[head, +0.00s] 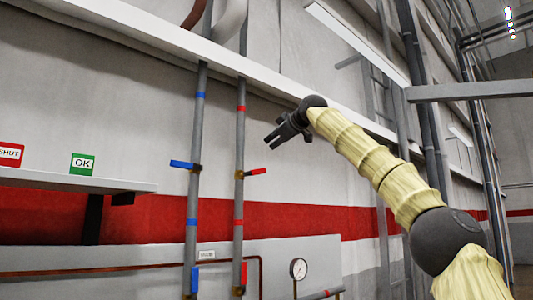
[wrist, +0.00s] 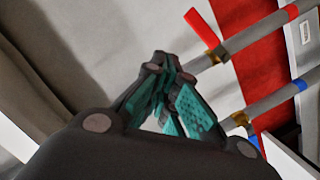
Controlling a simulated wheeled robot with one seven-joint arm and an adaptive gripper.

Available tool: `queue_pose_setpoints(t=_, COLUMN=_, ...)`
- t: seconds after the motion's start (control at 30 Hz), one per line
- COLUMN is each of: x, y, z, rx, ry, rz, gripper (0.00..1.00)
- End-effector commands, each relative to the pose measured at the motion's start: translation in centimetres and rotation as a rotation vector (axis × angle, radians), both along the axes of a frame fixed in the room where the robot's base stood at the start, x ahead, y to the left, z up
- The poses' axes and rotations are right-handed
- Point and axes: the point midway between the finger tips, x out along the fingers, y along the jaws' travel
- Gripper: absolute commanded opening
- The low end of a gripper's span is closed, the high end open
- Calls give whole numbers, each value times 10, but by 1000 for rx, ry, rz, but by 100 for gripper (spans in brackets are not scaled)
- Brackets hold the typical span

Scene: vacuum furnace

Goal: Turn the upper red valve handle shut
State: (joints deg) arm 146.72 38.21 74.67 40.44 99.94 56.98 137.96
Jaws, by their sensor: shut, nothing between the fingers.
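The upper red valve handle (head: 256,171) sits on the right-hand pipe (head: 239,130) with red bands. It points to the right, roughly across the pipe. In the wrist view the red handle (wrist: 202,28) is at the upper right, by its brass valve body. My gripper (head: 278,139) is above and right of the handle in the head view, apart from it. In the wrist view my gripper (wrist: 165,70) has its fingers together with nothing held.
A blue handle (head: 183,165) is on the left-hand pipe (head: 194,130). Lower red (head: 244,273) and blue (head: 195,277) handles lie along their pipes. A gauge (head: 298,268) is at the lower right. A shelf (head: 75,182) with SHUT (head: 10,154) and OK (head: 82,164) signs juts out left.

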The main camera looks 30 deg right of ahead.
Motion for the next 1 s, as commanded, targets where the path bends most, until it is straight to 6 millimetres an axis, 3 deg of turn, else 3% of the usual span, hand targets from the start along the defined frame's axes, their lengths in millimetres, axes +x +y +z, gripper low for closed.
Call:
queue_pose_setpoints(t=0.1, x=-14, y=-1, z=2, rx=0, ry=-1, rz=0, gripper=0)
queue_pose_setpoints(t=0.3, x=-24, y=-2, z=5, rx=0, ry=0, rz=0, gripper=0)
queue_pose_setpoints(t=1.0, x=-25, y=-3, z=6, rx=0, ry=0, rz=0, gripper=0)
